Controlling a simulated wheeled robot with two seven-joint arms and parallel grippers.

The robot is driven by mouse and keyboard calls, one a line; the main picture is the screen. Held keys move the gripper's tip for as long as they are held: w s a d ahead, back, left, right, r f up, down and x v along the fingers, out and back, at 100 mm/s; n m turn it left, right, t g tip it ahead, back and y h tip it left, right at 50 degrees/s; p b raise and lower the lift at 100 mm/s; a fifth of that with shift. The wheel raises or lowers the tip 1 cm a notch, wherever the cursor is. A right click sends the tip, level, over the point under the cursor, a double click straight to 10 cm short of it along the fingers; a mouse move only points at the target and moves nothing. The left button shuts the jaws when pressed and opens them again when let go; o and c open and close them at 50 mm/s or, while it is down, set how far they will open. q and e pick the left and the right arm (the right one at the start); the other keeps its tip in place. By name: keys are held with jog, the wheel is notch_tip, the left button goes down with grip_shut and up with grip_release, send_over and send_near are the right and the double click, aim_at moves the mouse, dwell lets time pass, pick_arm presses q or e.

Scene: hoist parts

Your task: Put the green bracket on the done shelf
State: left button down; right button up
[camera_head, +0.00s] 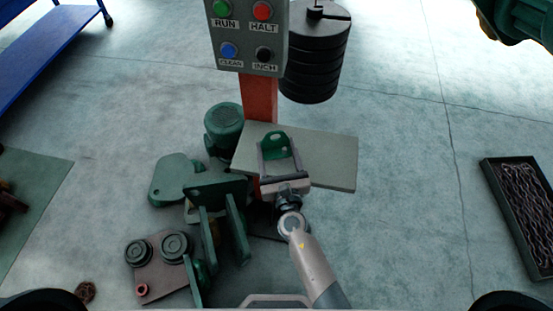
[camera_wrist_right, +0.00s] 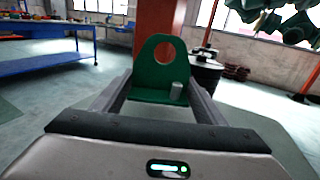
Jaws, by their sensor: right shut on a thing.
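The green bracket (camera_head: 280,152) has an upright plate with a round hole and a flat foot. My right gripper (camera_head: 278,158) is shut on it, with one finger on each side. The wrist view shows the bracket (camera_wrist_right: 152,77) upright between the fingers of the gripper (camera_wrist_right: 157,92), with a small grey cylinder on its foot. In the head view the bracket is over a grey shelf plate (camera_head: 335,172) at the red post. I cannot tell whether it touches the plate. No label marks the done shelf. My left gripper is not in view.
A button box (camera_head: 248,45) is on the red post (camera_head: 260,97), with stacked black weights (camera_head: 315,60) behind. Green and brown hoist parts (camera_head: 175,180) crowd the floor left of my right arm. A chain tray (camera_head: 497,192) lies right; a blue bench (camera_head: 50,45) stands far left.

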aim_at(277, 161)
dwell(0.3)
jog(key=shift+f+b, duration=1.9)
jog(key=shift+b, duration=0.1)
jog(key=shift+f, duration=0.2)
jog(key=o, duration=1.5)
jog(key=shift+o, duration=0.2)
